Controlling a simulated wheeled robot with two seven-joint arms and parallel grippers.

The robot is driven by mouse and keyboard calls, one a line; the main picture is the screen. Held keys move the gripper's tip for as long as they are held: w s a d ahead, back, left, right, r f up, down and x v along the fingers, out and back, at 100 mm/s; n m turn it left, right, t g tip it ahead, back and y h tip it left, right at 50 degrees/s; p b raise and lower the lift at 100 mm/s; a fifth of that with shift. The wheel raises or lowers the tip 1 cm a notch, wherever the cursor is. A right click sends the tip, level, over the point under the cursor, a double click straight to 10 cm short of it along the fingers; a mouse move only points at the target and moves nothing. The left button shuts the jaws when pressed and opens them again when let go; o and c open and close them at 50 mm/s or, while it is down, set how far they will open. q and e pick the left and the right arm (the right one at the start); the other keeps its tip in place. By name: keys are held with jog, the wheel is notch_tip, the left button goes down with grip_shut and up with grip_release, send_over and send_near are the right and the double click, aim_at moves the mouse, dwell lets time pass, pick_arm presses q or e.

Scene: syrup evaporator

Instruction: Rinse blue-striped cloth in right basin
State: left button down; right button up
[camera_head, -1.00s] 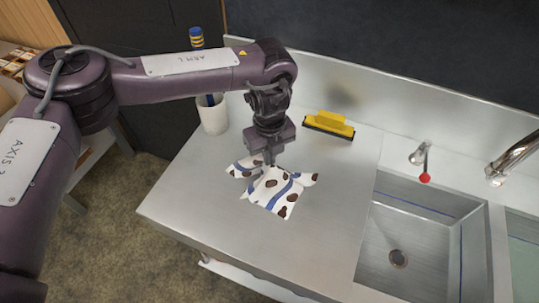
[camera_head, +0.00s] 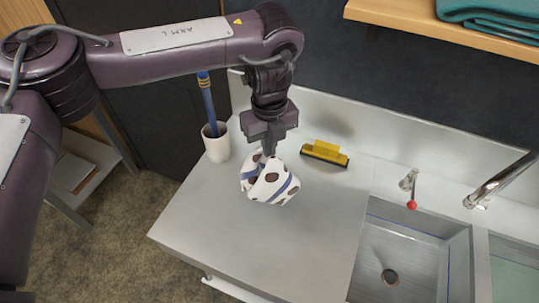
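The blue-striped cloth (camera_head: 267,181) is white with brown blotches and a blue stripe. It is bunched and gathered under my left gripper (camera_head: 268,152), whose fingers are shut on its top. The cloth appears to hang just above the steel counter (camera_head: 255,245); its lowest edge is hard to judge. The right basin (camera_head: 515,268) shows only in part at the right edge, with a pale greenish inside. My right gripper is not in view.
An empty left basin (camera_head: 405,262) with a drain (camera_head: 390,277) lies between counter and right basin. A tap with a red knob (camera_head: 411,205) and a curved spout (camera_head: 495,181) stand behind. A yellow squeegee (camera_head: 325,152), a white cup (camera_head: 216,145) with a blue brush (camera_head: 208,105), and a shelf (camera_head: 440,32) are near.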

pick_arm(q)
jog(key=shift+s+d+r, duration=0.1)
jog(key=shift+r, duration=0.35)
jog(key=shift+f, duration=0.15)
